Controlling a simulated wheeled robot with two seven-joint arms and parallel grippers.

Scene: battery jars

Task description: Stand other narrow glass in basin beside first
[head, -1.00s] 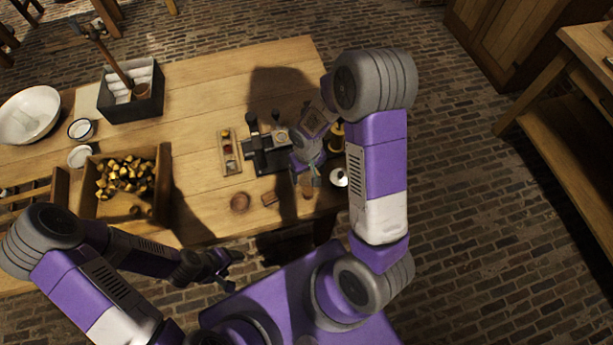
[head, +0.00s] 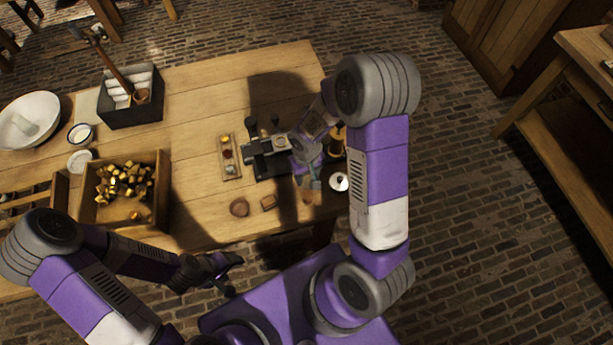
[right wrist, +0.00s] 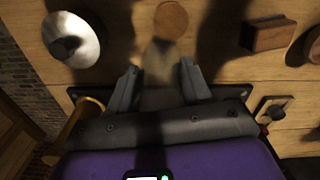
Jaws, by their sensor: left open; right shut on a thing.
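The basin (head: 50,106) is a white round bowl at the far left of the table in the head view. A pale, see-through glass (head: 36,124) shows inside it; I cannot tell whether it is upright. My right gripper (head: 314,182) is low over the table's near right part. In the right wrist view, it (right wrist: 159,85) is shut on a narrow, clear, blurred glass (right wrist: 160,62), which is hard to make out in the head view. I cannot tell whether its foot touches the table. My left gripper (head: 228,272) is open and empty in front of the table edge.
A black device (head: 265,165) and brass cylinder (head: 336,142) stand behind. A dark crate (head: 130,112) and wooden tray (head: 160,190) stand towards the basin.

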